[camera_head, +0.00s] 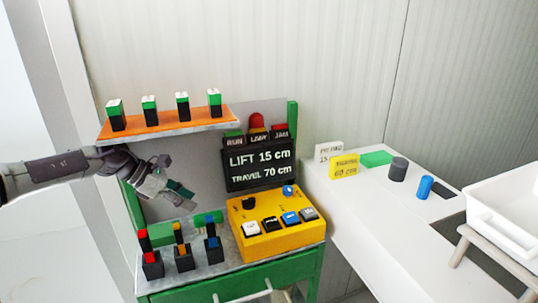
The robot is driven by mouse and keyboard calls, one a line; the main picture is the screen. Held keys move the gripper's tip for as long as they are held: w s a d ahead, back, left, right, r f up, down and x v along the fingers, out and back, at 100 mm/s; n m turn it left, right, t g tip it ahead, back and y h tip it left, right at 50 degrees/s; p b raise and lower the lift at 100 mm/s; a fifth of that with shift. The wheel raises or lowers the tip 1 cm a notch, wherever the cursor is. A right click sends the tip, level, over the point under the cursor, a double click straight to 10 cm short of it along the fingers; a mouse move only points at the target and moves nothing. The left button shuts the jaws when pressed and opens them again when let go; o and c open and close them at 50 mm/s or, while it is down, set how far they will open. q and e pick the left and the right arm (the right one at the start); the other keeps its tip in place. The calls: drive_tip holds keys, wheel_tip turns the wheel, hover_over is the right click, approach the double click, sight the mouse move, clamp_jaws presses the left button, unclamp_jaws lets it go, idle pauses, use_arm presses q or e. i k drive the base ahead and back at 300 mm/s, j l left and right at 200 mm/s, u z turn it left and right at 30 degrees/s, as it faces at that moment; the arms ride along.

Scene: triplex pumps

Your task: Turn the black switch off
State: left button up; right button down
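The black switch (270,224) is on the top face of the yellow control box (283,240), between a white switch (251,228) and a blue switch (291,218). Its rocker position is too small to tell. My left gripper (180,194) hangs in the air left of the yellow box, above the small holders and apart from the switch. I see nothing held in it, but its finger opening is not clear. My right gripper is not in view.
A sign (259,165) stands behind the box, and an orange shelf (170,125) with several green-topped blocks is above. Black holders with coloured pieces (184,257) stand left of the box. A white counter (350,205) with blocks and a white bin (505,215) are right.

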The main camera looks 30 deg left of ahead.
sight(248, 203)
drive_tip(key=k+j, duration=0.75)
drive_tip(key=j, duration=0.25)
